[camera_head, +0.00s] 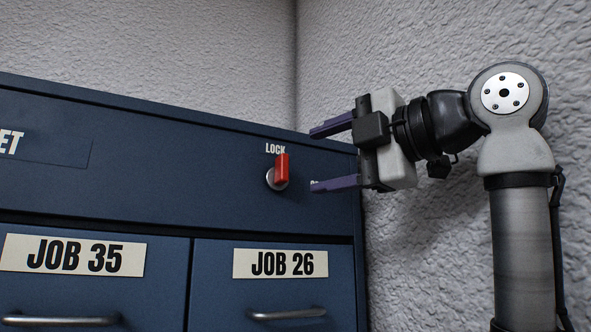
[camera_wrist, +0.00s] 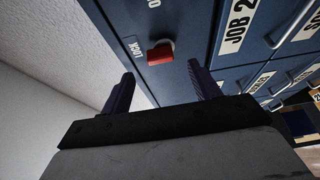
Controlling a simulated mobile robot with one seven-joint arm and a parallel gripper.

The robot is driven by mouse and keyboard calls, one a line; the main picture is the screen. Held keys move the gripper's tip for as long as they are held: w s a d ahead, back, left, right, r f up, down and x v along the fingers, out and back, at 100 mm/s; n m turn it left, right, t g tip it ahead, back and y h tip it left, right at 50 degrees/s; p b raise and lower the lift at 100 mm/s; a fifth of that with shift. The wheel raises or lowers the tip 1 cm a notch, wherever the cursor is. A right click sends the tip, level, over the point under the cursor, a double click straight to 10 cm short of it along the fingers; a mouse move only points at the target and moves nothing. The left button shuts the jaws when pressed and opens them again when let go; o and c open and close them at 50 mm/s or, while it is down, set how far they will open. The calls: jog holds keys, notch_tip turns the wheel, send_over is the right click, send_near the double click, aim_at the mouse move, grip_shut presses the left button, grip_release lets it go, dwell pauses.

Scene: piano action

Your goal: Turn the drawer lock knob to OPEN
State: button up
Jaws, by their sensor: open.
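The red lock knob (camera_head: 282,168) sits on a round metal base on the cabinet's upper panel. Its red handle stands upright, under the white word LOCK (camera_head: 275,149). A second white label (camera_head: 315,184) to its right is mostly hidden by my lower finger. My gripper (camera_head: 314,160) is open and empty, with its two purple fingers one above the other, to the right of the knob in the head view and apart from it. In the wrist view the knob (camera_wrist: 159,54) shows beyond and between the fingertips (camera_wrist: 160,71).
The blue cabinet (camera_head: 180,170) has drawers labelled JOB 35 (camera_head: 73,256) and JOB 26 (camera_head: 280,263) below the panel, with metal handles. A rough white wall (camera_head: 430,50) stands behind and close along the cabinet's right side. The space before the upper panel is clear.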

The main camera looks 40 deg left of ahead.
aim_at(289, 167)
jog(key=a+p, duration=0.1)
jog(key=a, duration=0.5)
jog(key=shift+s+a+p, duration=0.2)
jog(key=shift+a+p, duration=0.2)
jog(key=shift+r, duration=0.1)
jog(key=c, duration=0.9)
